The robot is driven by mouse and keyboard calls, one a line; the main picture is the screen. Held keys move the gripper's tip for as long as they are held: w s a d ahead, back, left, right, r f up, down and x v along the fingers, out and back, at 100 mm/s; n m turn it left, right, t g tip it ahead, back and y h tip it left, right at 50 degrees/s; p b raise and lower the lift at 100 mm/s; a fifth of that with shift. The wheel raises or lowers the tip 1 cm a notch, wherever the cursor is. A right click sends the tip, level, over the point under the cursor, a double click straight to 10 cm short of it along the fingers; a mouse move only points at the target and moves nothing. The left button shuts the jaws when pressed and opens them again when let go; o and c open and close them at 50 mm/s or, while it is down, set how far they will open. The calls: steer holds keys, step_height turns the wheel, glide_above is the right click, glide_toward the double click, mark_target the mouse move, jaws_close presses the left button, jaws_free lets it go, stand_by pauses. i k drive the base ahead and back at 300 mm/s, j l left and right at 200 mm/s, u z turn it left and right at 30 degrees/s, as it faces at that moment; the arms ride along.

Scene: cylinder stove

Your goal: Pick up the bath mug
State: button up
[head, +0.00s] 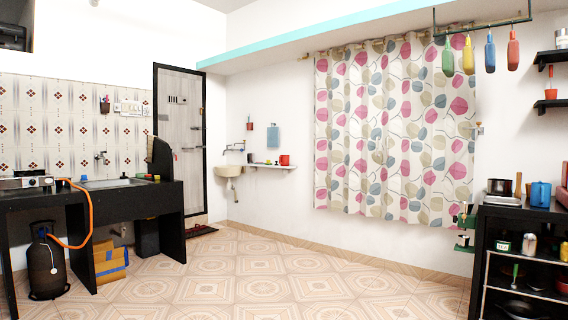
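A blue mug (540,193), which looks like the bath mug, stands upright on top of the black rack (515,214) at the right. A smaller red mug (284,160) stands on the white wall shelf (270,166) beside the small basin, far across the room. The frame does not settle for certain which one is the bath mug. My gripper is not in view, so its state does not show.
A metal pot (499,187) stands left of the blue mug. Cans and pans fill the rack's lower shelves. A black counter (100,194) with stove and sink stands at left, a gas cylinder (48,262) below. The tiled floor (270,285) is clear.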

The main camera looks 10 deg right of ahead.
mark_target(284, 160)
steer(key=i+z, duration=0.15)
steer(key=i, duration=5.25)
